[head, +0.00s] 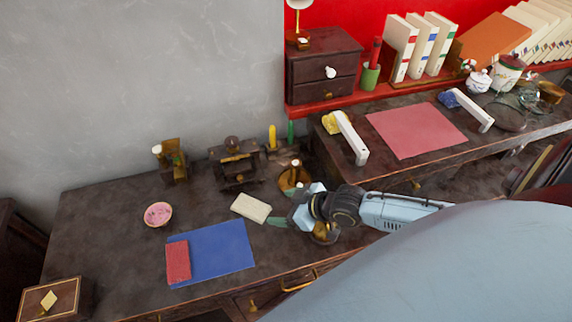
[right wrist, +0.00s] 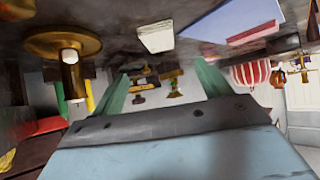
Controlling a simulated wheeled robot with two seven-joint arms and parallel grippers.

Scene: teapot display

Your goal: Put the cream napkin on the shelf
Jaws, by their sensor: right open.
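The cream napkin (head: 251,208) is a small folded pad lying flat on the dark desk; it also shows in the right wrist view (right wrist: 155,37). My right gripper (head: 279,221) is just to the right of it, with greenish fingers pointing left toward it. The fingers look apart and empty in the right wrist view (right wrist: 163,82). A red ledge (head: 335,102) at the back bears a drawer box and books, and a small dark wooden stand (head: 235,166) is behind the napkin. I cannot tell which is the shelf. My left gripper is out of view.
A blue mat (head: 222,252) with a red folded cloth (head: 178,262) lies in front left. A pink bowl (head: 158,214) is farther left. A brass candle holder (head: 294,178) stands close behind my right gripper. Bare desk lies left of the napkin.

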